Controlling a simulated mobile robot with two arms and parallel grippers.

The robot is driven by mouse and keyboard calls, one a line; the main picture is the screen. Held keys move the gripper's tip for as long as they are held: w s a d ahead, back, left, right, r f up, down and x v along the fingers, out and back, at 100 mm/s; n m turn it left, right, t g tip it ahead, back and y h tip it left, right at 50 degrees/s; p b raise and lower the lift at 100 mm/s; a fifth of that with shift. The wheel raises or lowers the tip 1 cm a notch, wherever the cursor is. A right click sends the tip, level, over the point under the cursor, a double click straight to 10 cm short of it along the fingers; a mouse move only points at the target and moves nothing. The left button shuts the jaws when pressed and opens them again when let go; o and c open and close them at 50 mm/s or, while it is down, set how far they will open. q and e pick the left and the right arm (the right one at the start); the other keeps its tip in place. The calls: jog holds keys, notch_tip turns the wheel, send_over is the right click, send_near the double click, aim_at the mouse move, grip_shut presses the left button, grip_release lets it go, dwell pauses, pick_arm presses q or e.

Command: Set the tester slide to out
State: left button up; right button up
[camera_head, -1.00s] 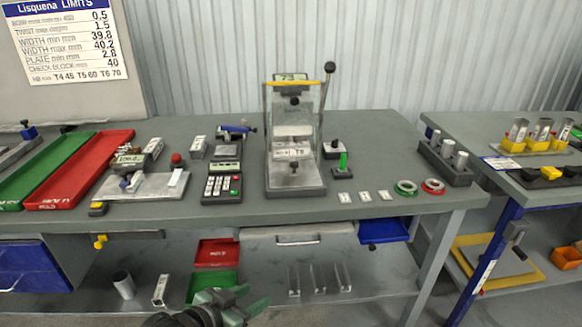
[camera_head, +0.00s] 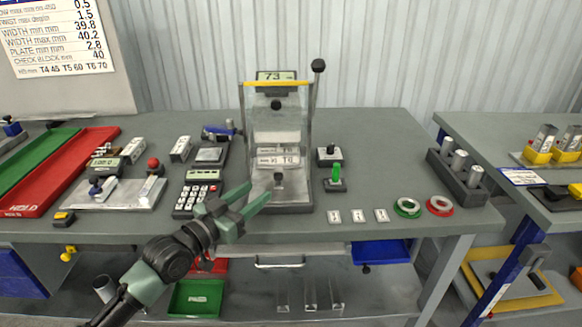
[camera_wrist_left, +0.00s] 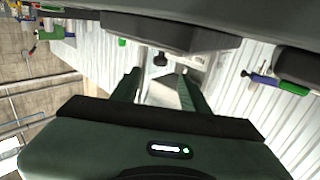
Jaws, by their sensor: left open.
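The tester (camera_head: 277,110) stands upright on the table, with a yellow top bar, a display reading 73 and a tall lever with a black knob (camera_head: 318,65) on its right. A small dark knob (camera_head: 278,177) sits low at its front, above the grey base (camera_head: 292,201); I take this as the slide's knob. My left gripper (camera_head: 257,194) is open and empty at the front left of the base, apart from the knob as far as I can tell. In the left wrist view, a dark knob (camera_wrist_left: 160,59) shows beyond the open fingers (camera_wrist_left: 158,88). My right gripper is out of view.
A keypad (camera_head: 193,198) stands left of the tester. A small box with a green-handled switch (camera_head: 336,176) stands right of it, with white tags (camera_head: 358,215) and green and red rings (camera_head: 407,207) farther right. A red tray (camera_head: 66,178) lies at the left.

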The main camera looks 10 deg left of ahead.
aim_at(275, 178)
pick_arm(q)
jog(key=shift+w+d, duration=0.2)
jog(key=shift+w, duration=0.25)
jog(key=shift+w+d, duration=0.1)
jog(key=shift+w, duration=0.25)
jog(key=x, duration=0.3)
jog(key=shift+r, duration=0.25)
jog(key=x, duration=0.2)
jog(key=shift+w+d+f+p, duration=0.15)
jog(key=shift+w+p, duration=0.1)
jog(key=shift+p, duration=0.05)
jog(key=shift+w+d, duration=0.1)
jog(key=shift+w, duration=0.3)
grip_shut()
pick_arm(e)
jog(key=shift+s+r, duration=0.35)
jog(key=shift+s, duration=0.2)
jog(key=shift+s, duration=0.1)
